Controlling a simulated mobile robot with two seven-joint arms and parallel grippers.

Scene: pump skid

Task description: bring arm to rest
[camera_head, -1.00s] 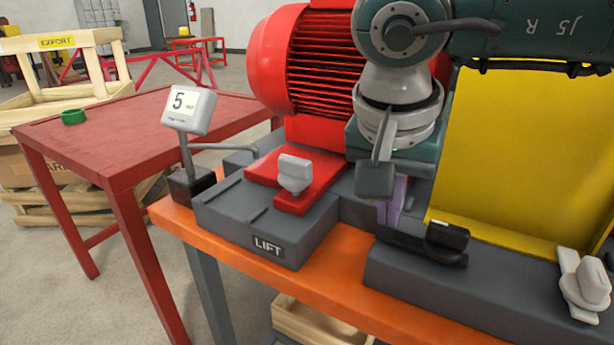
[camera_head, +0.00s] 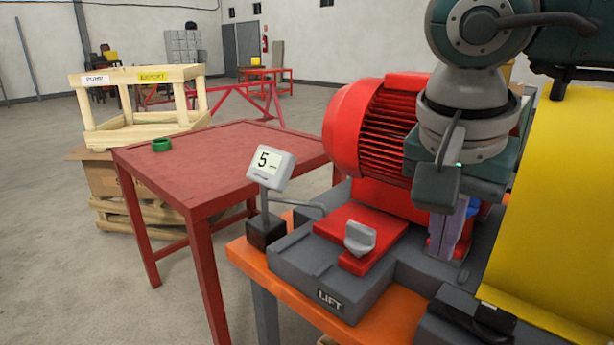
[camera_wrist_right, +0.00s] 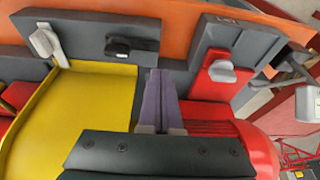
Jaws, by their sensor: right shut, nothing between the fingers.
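My right arm comes in from the upper right in the head view, in front of the red motor (camera_head: 372,125). My right gripper (camera_head: 447,242) points down, with its purple fingers partly hidden behind a grey-green part of my wrist. In the right wrist view the two purple fingers (camera_wrist_right: 160,78) lie side by side, shut, with nothing between them. They show between the yellow guard (camera_wrist_right: 85,105) and the red motor (camera_wrist_right: 212,117). I cannot tell how far the fingertips are from the grey base. My left gripper is not in view.
The orange-topped bench (camera_head: 388,325) carries the grey LIFT block (camera_head: 345,292), a red slide with a grey knob (camera_head: 360,238) and a display reading 5 (camera_head: 270,167). The red table (camera_head: 215,160) holds a green ring (camera_head: 162,145). Open floor lies at left.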

